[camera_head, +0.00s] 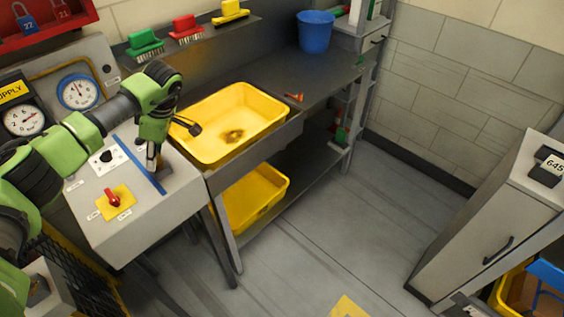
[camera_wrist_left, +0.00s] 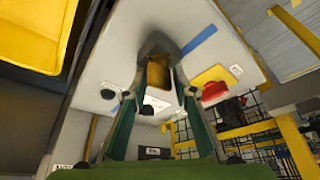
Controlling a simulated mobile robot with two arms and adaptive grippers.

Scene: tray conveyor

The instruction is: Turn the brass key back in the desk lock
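My left gripper (camera_head: 154,166) points down over the back right of the grey desk (camera_head: 172,205), next to a blue stripe. In the left wrist view, a brass-coloured piece (camera_wrist_left: 158,74), probably the key, shows between the fingertips of the left gripper (camera_wrist_left: 160,80). A grey part adjoins its far end. The fingers flank the brass piece closely, but I cannot tell whether they touch it. The lock and the key's turn angle are hidden in the head view. My right gripper is not in view.
A red knob on a yellow plate (camera_head: 124,203) and a black knob (camera_head: 106,156) sit on the desk. A yellow tray (camera_head: 270,98) lies to the right, close to my left wrist. Gauges (camera_head: 78,93) stand behind. The floor at centre is mostly clear.

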